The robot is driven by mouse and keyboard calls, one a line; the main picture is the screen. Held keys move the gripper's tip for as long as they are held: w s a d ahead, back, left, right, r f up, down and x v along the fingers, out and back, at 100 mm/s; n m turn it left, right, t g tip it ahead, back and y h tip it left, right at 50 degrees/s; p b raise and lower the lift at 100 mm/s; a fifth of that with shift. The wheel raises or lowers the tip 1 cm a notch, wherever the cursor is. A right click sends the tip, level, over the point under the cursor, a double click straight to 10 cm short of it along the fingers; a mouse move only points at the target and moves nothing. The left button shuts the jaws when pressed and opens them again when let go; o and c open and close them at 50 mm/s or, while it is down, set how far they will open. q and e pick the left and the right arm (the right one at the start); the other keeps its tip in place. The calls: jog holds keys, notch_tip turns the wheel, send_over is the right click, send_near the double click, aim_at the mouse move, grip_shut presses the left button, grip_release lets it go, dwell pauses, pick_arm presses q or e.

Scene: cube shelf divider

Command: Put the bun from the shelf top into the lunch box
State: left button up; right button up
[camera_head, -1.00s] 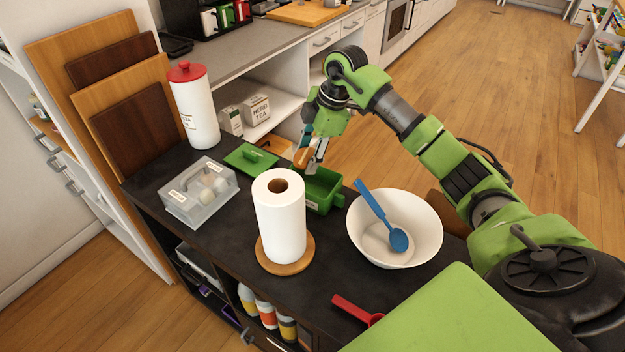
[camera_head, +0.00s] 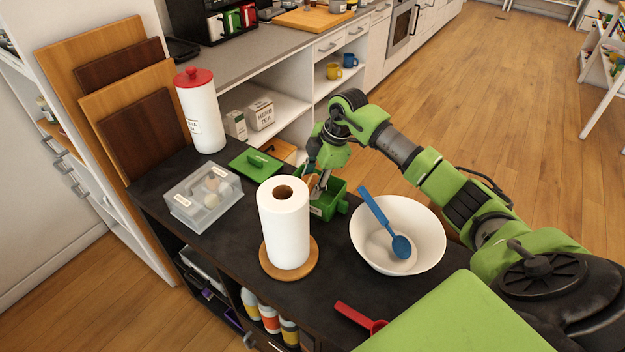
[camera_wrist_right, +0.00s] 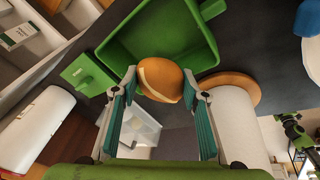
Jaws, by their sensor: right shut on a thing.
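The bun (camera_wrist_right: 161,80) is round and golden brown with a pale band. My right gripper (camera_wrist_right: 162,90) is shut on it, one finger on each side. In the head view my right gripper (camera_head: 314,182) points down at the green lunch box (camera_head: 327,206), with the bun (camera_head: 311,181) at its fingertips. In the right wrist view the open, empty-looking lunch box (camera_wrist_right: 160,35) lies just beyond the bun, which overlaps its near rim. How deep the bun is relative to the rim I cannot tell. The green lid (camera_head: 256,163) lies flat beside the box. My left gripper is not in view.
A paper towel roll (camera_head: 284,225) stands close in front of the lunch box. A white bowl (camera_head: 425,235) with a blue spoon (camera_head: 384,222) is to its right. A clear container (camera_head: 203,197), a white canister (camera_head: 200,115) and a red scoop (camera_head: 358,317) share the dark top.

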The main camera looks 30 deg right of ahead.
jog(key=shift+s+f, duration=0.2)
jog(key=shift+f, duration=0.15)
jog(key=shift+c, duration=0.2)
jog(key=o, duration=0.9)
jog(key=shift+o, duration=1.2)
jog(key=shift+w+f, duration=0.1)
jog(key=shift+f, duration=0.1)
jog(key=shift+r, duration=0.2)
jog(key=shift+w+r, duration=0.1)
jog(key=shift+r, duration=0.2)
jog(key=b+v, duration=0.1)
jog(key=v, duration=1.1)
jog(key=shift+r, duration=0.35)
